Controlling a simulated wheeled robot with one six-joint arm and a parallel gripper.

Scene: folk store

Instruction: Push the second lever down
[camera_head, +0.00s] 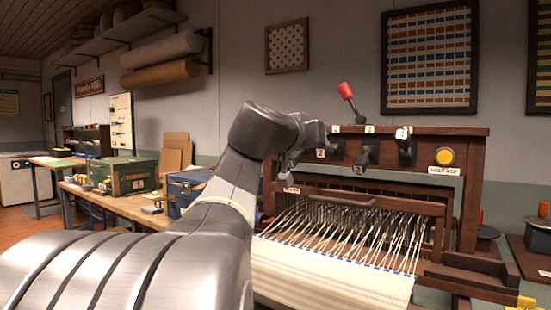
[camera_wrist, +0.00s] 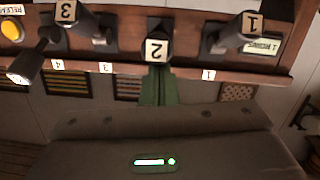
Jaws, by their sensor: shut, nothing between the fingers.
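The levers sit along the dark wooden top beam (camera_head: 435,136) of a loom. The block marked 2 (camera_wrist: 156,50) is in the middle of the upside-down wrist view; the 2 label also shows in the head view (camera_head: 320,154). My gripper (camera_wrist: 156,80) is shut and empty, its dark green fingers reaching to the block marked 2. I cannot tell whether they touch. The lever marked 1 (camera_wrist: 232,35) and the lever marked 3 (camera_wrist: 85,20) flank it. My arm partly hides the beam's left end.
A yellow release button (camera_head: 444,157) is at the beam's right end. White warp threads (camera_head: 340,232) spread below the levers. A workbench with a green box (camera_head: 125,174) and a blue box (camera_head: 184,190) stands left. The wall above the beam is clear around the red handle.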

